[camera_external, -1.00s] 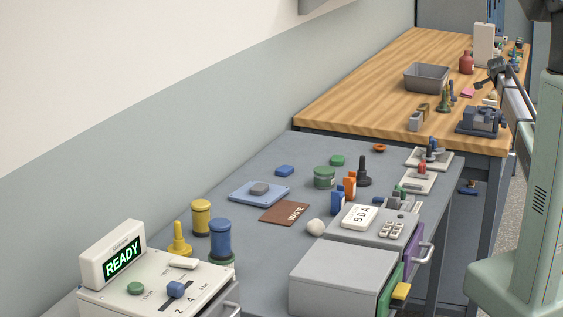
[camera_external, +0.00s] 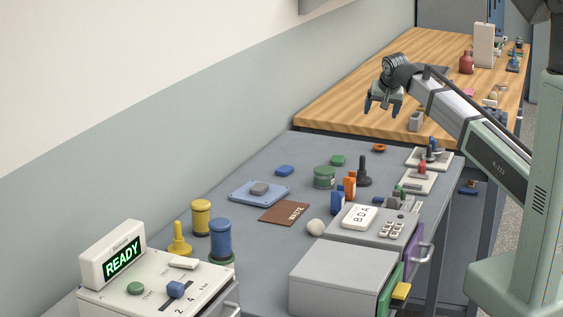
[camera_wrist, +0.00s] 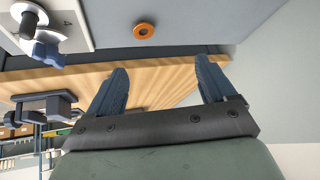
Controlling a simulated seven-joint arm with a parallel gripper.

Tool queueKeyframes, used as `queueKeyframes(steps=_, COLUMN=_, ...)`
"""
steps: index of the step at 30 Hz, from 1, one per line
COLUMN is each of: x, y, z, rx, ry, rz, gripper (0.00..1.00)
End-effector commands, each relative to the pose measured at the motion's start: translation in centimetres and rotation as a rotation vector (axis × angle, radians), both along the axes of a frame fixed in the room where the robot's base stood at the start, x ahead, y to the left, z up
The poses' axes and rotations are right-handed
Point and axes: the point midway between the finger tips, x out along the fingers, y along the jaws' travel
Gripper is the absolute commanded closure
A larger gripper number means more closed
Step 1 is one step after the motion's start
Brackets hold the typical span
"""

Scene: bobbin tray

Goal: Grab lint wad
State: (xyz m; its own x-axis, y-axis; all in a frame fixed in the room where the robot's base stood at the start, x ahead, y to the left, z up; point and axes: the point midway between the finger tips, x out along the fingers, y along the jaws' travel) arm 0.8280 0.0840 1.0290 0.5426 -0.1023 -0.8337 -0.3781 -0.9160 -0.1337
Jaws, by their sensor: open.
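The lint wad (camera_external: 316,227) looks like a small off-white ball. It lies on the grey table, just left of the grey panel with the white "BDA" block and beyond the grey box. My gripper (camera_external: 382,106) is up over the near part of the wooden bench, well behind and above the lint wad, and holds nothing. In the wrist view my gripper (camera_wrist: 162,82) shows two blue fingers spread wide with nothing between them. The lint wad is not seen in the wrist view.
A brown "WASTE" mat (camera_external: 285,212) lies left of the wad. Blue and orange blocks (camera_external: 337,202), a black-handled tool (camera_external: 364,172) and a green tin (camera_external: 324,177) stand behind it. Yellow and blue spools (camera_external: 220,238) stand front left. An orange ring (camera_external: 379,148) lies at the table's far edge.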

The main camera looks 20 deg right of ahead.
Motion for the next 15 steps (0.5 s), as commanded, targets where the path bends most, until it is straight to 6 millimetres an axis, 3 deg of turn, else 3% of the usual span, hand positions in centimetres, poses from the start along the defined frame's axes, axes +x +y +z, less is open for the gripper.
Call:
queueKeyframes(steps=1, x=-1.2, y=2.6, z=-0.1, rx=-0.01, ry=0.021, rz=0.058, gripper=0.16)
queueKeyframes(steps=3, x=-2.8, y=5.7, z=-0.2, rx=-0.025, ry=0.054, rz=0.138, gripper=0.16)
queueKeyframes(steps=8, x=-6.8, y=12.6, z=-0.5, rx=-0.062, ry=0.125, rz=0.325, gripper=0.16)
queueKeyframes(steps=15, x=-14.1, y=21.6, z=-0.7, rx=-0.122, ry=0.221, rz=0.617, gripper=0.16)
